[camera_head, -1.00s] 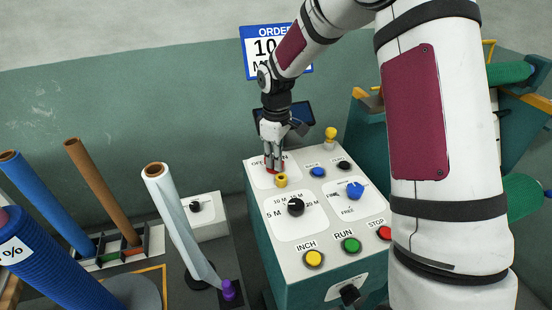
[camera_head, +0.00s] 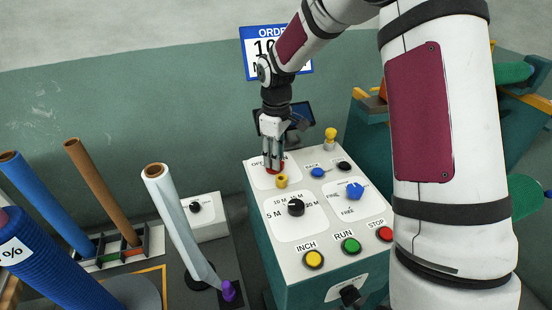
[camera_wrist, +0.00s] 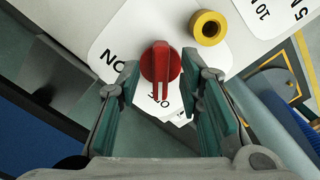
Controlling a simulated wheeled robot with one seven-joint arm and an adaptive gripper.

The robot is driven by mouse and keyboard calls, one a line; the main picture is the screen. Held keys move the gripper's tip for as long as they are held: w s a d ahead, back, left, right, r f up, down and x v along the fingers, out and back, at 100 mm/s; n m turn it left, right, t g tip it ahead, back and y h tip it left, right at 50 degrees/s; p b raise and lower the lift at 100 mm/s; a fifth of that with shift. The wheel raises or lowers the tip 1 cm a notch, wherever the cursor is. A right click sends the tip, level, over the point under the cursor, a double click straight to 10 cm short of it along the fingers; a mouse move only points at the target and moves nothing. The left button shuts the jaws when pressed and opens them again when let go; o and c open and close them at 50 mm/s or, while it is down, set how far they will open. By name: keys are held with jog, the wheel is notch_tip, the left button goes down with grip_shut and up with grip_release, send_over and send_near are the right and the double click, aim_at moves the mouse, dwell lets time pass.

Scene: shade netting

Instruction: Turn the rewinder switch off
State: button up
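The red rotary switch (camera_wrist: 161,66) sits on a white label plate, with "ON" printed to its left and "OFF" below it in the wrist view. Its raised ridge runs roughly up and down in that view, its lower end at the OFF label. My gripper (camera_wrist: 160,100) points down at the switch, with its two fingers apart on either side of the knob. I see no clear contact with it. In the head view, my gripper (camera_head: 273,168) stands over the red switch (camera_head: 274,169) at the panel's far left corner and partly hides it.
A yellow ring-shaped part (camera_head: 282,181) stands close to the switch. The panel also holds a black dial (camera_head: 296,207), a blue dial (camera_head: 354,190) and several push buttons. A yellow-topped post (camera_head: 330,134) stands at the back edge. Rolls (camera_head: 180,220) stand at left.

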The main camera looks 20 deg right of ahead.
notch_tip(320, 180, up, 11)
jog(key=shift+f, duration=0.2)
jog(key=shift+r, duration=0.1)
dwell(0.4)
